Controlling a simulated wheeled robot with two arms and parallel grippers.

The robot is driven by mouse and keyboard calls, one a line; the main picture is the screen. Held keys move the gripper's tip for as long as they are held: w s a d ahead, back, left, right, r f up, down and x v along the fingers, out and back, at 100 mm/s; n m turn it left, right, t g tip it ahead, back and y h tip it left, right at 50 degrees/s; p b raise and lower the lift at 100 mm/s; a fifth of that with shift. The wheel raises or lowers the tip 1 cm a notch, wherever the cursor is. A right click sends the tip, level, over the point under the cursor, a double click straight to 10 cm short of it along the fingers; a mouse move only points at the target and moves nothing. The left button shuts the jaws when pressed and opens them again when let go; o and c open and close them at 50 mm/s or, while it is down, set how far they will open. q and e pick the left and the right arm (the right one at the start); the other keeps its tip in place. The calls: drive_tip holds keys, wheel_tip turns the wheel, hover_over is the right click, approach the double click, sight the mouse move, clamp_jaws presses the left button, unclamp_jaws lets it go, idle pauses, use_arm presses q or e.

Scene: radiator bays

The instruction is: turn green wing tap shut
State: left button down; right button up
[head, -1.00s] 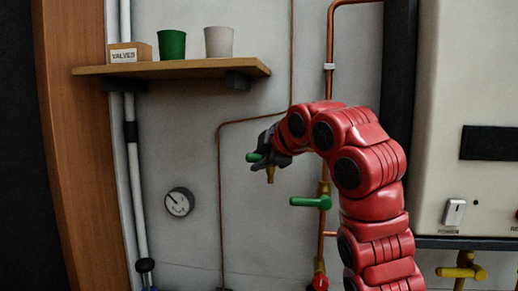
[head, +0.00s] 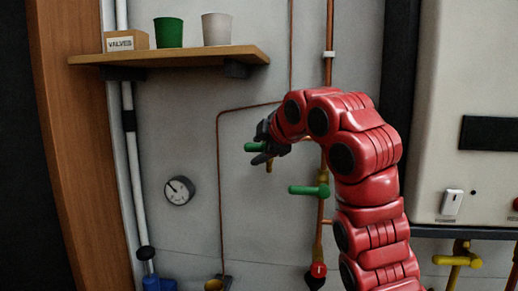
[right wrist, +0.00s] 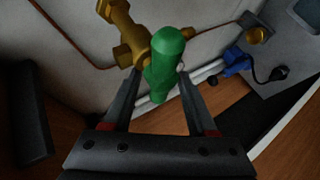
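A green tap handle (head: 255,147) sits on a brass valve body (right wrist: 125,35), which the right wrist view shows next to the wall. The green handle (right wrist: 163,65) lies between the two fingers of my right gripper (right wrist: 160,82). The fingers are spread on either side of it, with gaps showing lower down; whether a tip touches it I cannot tell. In the head view my right gripper (head: 261,146) hides most of the brass body. A second green lever (head: 308,190) points left on the copper pipe below. My left gripper is out of view.
A wooden shelf (head: 170,58) with cups and a labelled box is at upper left. A gauge (head: 178,190) is on the wall. A red tap (head: 317,271) is low on the pipe. Yellow taps (head: 458,260) are below the white boiler (head: 475,90) at right.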

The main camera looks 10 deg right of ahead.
drive_tip(key=shift+s+r, duration=0.3)
drive_tip(key=shift+s, duration=0.15)
drive_tip(key=p+v, duration=1.2)
drive_tip(key=v, duration=0.4)
drive_tip(key=shift+s, duration=0.15)
